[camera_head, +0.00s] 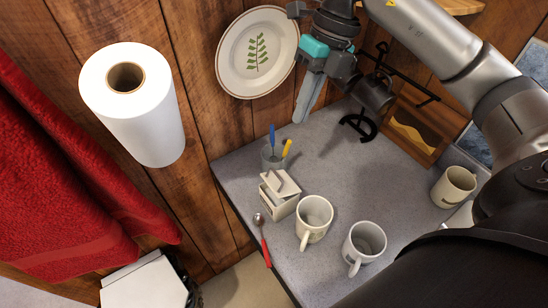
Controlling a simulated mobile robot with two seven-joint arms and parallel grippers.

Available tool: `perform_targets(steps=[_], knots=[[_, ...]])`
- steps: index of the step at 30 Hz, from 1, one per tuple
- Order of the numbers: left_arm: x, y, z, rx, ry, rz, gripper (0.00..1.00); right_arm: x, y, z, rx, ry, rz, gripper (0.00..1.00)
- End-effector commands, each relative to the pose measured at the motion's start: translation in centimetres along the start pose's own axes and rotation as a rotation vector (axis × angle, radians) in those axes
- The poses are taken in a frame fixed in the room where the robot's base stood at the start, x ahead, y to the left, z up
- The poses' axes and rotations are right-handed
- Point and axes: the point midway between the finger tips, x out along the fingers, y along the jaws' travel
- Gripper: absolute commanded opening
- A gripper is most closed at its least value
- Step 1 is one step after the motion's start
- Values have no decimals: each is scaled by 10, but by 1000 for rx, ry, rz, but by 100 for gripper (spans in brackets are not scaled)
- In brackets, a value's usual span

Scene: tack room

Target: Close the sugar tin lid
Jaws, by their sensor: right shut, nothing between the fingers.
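The sugar tin (283,208) is a small cream box on the grey counter, left of the mugs. Its lid (279,182) shows at the top and looks tilted rather than flat. The view is too small to tell exactly how far it stands open. My right gripper (300,117) hangs above the counter, in front of the wall plate. Its fingers are shut and empty, pointing down, well apart from the tin, above and slightly right of it in the picture. My left gripper is not in view.
A glass with blue and yellow utensils (273,156) stands just behind the tin. Two mugs (315,215) (364,245) stand to its right, and a red-handled spoon (263,240) lies left at the counter edge. A black mug stand (360,124) stands behind. The middle counter is clear.

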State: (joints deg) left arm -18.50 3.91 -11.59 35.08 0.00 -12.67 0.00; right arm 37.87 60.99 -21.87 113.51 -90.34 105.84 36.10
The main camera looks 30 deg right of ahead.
Motion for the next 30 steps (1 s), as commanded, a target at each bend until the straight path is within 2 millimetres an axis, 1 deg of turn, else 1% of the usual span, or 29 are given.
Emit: perform_targets(steps=[5,9,15,21,25,30], knots=[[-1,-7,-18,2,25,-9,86,18,0,-1,0,5,1,0],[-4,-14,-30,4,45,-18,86,45,0,-2,0,8,2,0],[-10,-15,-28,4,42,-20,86,88,1,-2,1,6,4,0],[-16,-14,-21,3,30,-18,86,121,1,-1,0,4,2,0],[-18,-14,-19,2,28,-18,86,134,1,-1,-1,3,1,0],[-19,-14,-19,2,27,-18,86,139,0,-1,-2,1,-1,0]])
